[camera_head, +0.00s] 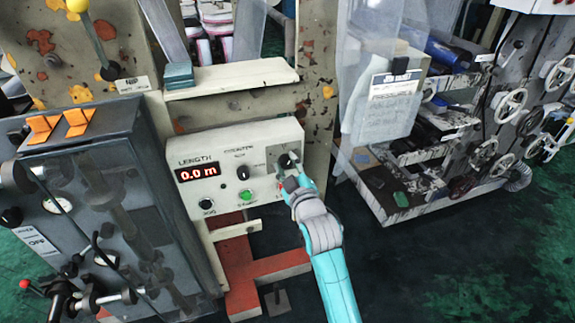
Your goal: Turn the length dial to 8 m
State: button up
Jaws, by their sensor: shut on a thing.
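The cream counter panel (225,140) stands in the middle of the head view. Its red LENGTH display (197,172) reads 0.0 m. The length dial (288,161) is a dark round knob at the panel's right end. My gripper (289,176) is at this dial, shut on it, with the teal arm coming up from below. The fingers partly cover the dial, so its pointer position and scale cannot be read.
The panel also has a black knob (243,172), a green button (246,196) and a JOG knob (207,204). A cream shelf (231,79) juts out above. A grey cabinet (95,200) with levers stands left. A clear plastic sheet (372,70) hangs right. Dark green floor lies open at lower right.

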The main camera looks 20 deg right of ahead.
jog(key=n, duration=0.4)
jog(key=shift+a+n, duration=0.1)
jog(key=shift+n, duration=0.3)
jog(key=n, duration=0.3)
jog(key=shift+f+n, duration=0.15)
jog(key=shift+n, duration=0.15)
jog(key=n, duration=0.4)
jog(key=shift+f+n, duration=0.15)
jog(key=shift+n, duration=1.95)
jog(key=o, duration=1.1)
